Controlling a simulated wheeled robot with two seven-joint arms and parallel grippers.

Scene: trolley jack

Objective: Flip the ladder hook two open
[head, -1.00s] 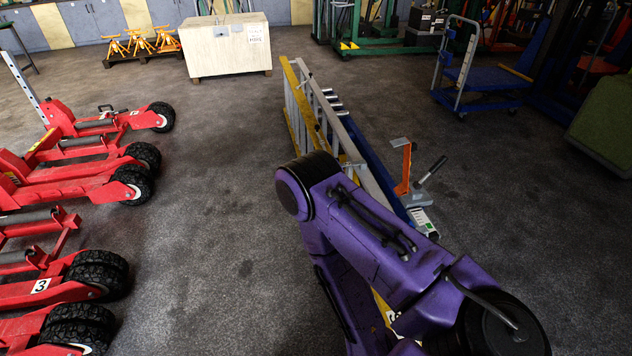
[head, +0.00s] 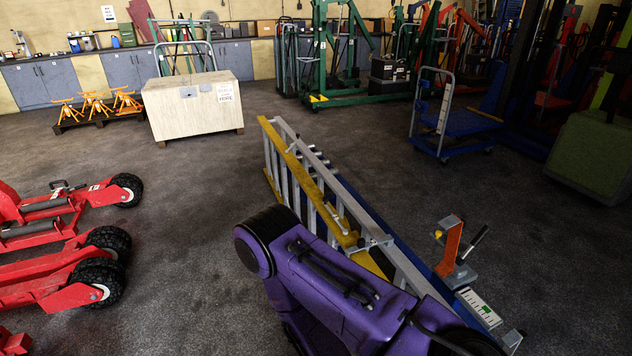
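A ladder (head: 318,180) with yellow and silver rails lies on its side on the floor, running from the middle of the head view toward the lower right. Small silver fittings (head: 372,242) sit on its upper rail. I cannot tell which of them, if any, is ladder hook two, or whether it is open. My purple arm crosses the lower middle and hides the ladder's near part. Neither of my grippers is in view.
An orange upright bracket (head: 451,246) with a dark handle stands right of the ladder, by a blue rail (head: 420,263). Red jacks (head: 62,265) stand at left. A wooden crate (head: 194,105) and a blue trolley (head: 455,128) stand farther back.

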